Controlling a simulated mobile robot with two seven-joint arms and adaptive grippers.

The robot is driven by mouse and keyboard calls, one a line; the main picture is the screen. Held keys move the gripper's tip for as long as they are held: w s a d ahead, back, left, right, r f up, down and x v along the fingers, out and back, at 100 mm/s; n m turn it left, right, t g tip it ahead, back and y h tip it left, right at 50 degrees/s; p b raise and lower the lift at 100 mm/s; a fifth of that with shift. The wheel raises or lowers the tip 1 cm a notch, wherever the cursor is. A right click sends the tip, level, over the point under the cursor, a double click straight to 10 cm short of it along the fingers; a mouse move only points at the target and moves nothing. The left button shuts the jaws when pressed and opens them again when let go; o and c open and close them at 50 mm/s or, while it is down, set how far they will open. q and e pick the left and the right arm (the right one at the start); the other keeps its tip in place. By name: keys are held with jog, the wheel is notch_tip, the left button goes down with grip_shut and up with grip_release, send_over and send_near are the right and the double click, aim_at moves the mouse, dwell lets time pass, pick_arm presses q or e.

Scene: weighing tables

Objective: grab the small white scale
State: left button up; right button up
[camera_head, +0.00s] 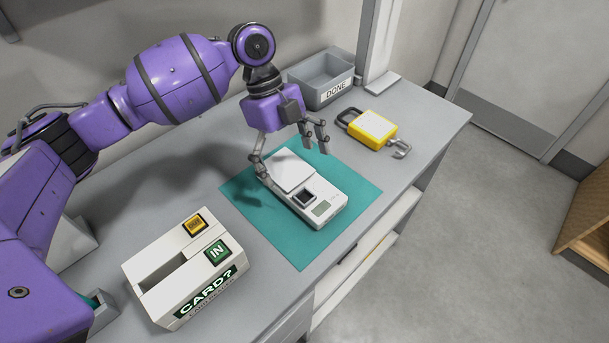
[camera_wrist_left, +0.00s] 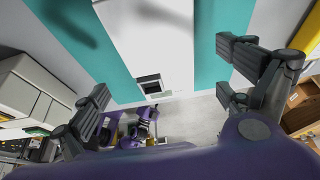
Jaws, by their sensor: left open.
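The small white scale (camera_head: 307,189) lies on a teal mat (camera_head: 300,244) on the grey table, with a square white pan at its far end and a dark button and small display at its near end. My left gripper (camera_head: 293,156) is open at the scale's far end, with one finger close to its left side and the other over to the right. I cannot tell whether a finger touches it. In the left wrist view the scale (camera_wrist_left: 150,42) lies between the open fingers. My right gripper is not in view.
A white card box (camera_head: 185,268) stands at the front left of the mat. A grey DONE bin (camera_head: 322,82) stands behind, and a yellow hanging scale (camera_head: 373,129) with a hook lies at the back right. The table's right edge borders open floor.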

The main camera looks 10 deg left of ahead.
aim_at(297, 177)
pick_arm(q)
jog(key=shift+f, duration=0.3)
jog(key=x, duration=0.4)
jog(key=shift+w+f+p, duration=0.1)
jog(key=shift+p, duration=0.25)
jog(key=c, duration=1.5)
